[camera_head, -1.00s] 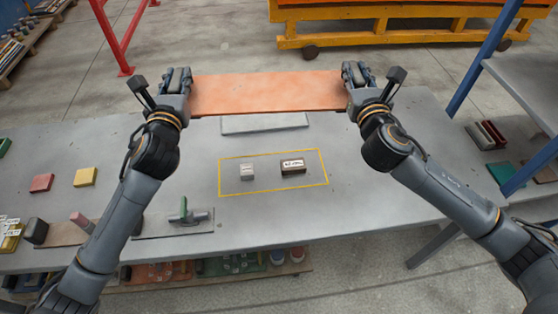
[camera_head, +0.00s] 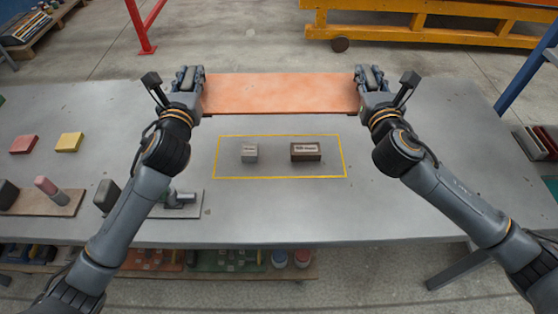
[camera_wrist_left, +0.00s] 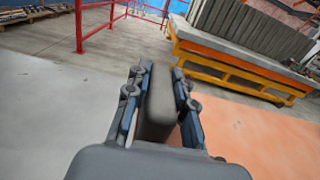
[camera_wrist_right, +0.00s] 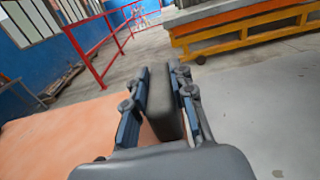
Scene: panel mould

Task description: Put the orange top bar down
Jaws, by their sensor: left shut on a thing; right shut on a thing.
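The orange top bar (camera_head: 280,93) is a long flat plate lying crosswise at the far edge of the grey table (camera_head: 290,212). My left gripper (camera_head: 188,76) is at its left end and my right gripper (camera_head: 370,76) at its right end. In the left wrist view the fingers are shut on a dark grey upright block (camera_wrist_left: 157,103) beside the orange surface (camera_wrist_left: 255,130). In the right wrist view they are shut on a similar block (camera_wrist_right: 163,102), with the orange surface (camera_wrist_right: 55,140) to the left. I cannot tell whether the bar touches what is beneath it.
A yellow outlined rectangle (camera_head: 280,178) on the table holds a small grey block (camera_head: 249,154) and a brown block (camera_head: 306,152). A red block (camera_head: 24,145) and a yellow block (camera_head: 69,142) lie at left. A green-handled tool on a plate (camera_head: 160,211) is partly behind my left arm.

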